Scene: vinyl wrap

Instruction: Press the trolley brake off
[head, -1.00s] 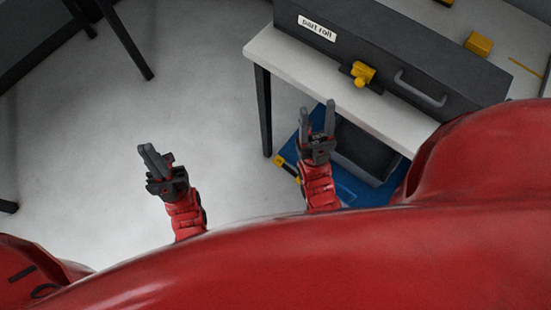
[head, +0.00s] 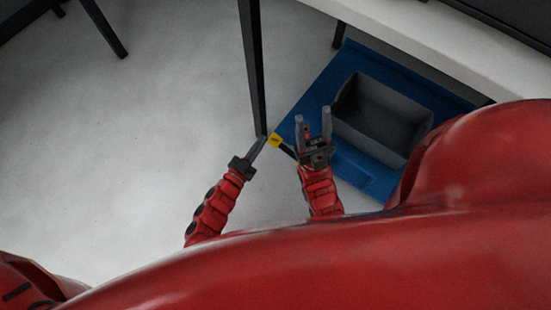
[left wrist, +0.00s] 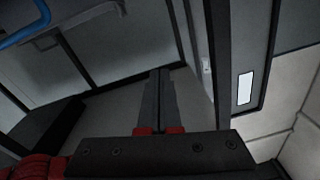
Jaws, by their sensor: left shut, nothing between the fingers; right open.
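The blue trolley (head: 352,178) stands on the floor, partly under the white table. At its left edge is a small yellow-and-black brake pedal (head: 275,140); its lower end is partly hidden by my right gripper. My left gripper (head: 259,145) is shut and empty, its tips just left of the yellow end; I cannot tell whether they touch it. In the left wrist view the shut fingers (left wrist: 160,80) point forward, and the pedal cannot be made out. My right gripper (head: 312,123) is open and empty, in front of the trolley's left part in the picture.
A grey bin (head: 380,115) sits on the trolley. A black table leg (head: 252,65) comes down right beside my left fingertips. The white table (head: 440,45) overhangs the trolley's far right side. Open floor (head: 150,130) lies to the left.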

